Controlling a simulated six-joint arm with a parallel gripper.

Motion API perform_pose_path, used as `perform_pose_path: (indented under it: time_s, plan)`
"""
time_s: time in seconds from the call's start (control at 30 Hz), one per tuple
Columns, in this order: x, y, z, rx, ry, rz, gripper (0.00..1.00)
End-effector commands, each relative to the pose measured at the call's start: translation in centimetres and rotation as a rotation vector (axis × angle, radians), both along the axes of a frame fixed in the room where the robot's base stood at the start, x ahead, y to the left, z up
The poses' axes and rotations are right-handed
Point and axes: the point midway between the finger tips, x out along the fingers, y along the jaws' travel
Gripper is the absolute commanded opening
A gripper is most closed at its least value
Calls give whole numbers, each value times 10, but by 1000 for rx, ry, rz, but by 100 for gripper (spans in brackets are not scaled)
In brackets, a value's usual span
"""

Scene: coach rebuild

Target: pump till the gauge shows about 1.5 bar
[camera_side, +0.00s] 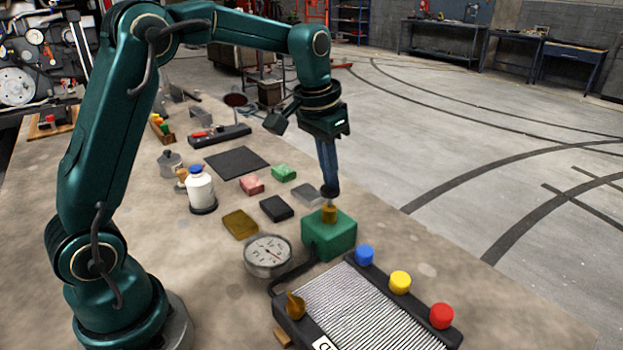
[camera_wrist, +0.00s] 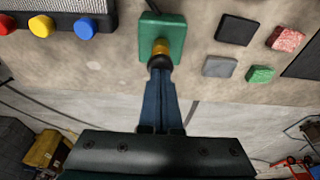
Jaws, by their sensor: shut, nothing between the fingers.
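A green pump block (camera_side: 329,236) with a brass plunger (camera_side: 329,213) on top stands on the bench. My gripper (camera_side: 330,192) is shut and points down, its tips right above the plunger; I cannot tell whether they touch it. In the wrist view the gripper (camera_wrist: 159,62) is in line with the plunger (camera_wrist: 160,46) on the green block (camera_wrist: 150,28). A round white-faced gauge (camera_side: 268,251) sits left of the block. Its dial shows a dark needle, but the reading is too small to make out.
A ribbed panel (camera_side: 355,310) with blue (camera_side: 364,255), yellow (camera_side: 400,282) and red (camera_side: 441,316) buttons lies in front. Coloured blocks, such as a black one (camera_side: 277,208), and a white bottle (camera_side: 200,188) stand behind. The bench's edge is close on the right.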

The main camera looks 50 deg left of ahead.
Motion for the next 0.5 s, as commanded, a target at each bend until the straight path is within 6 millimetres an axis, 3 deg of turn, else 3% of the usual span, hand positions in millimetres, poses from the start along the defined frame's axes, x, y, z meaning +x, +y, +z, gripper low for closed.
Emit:
perform_pose_path:
  time_s: [0.5]
  plan:
    - [0,0,18,0,0,0,0]
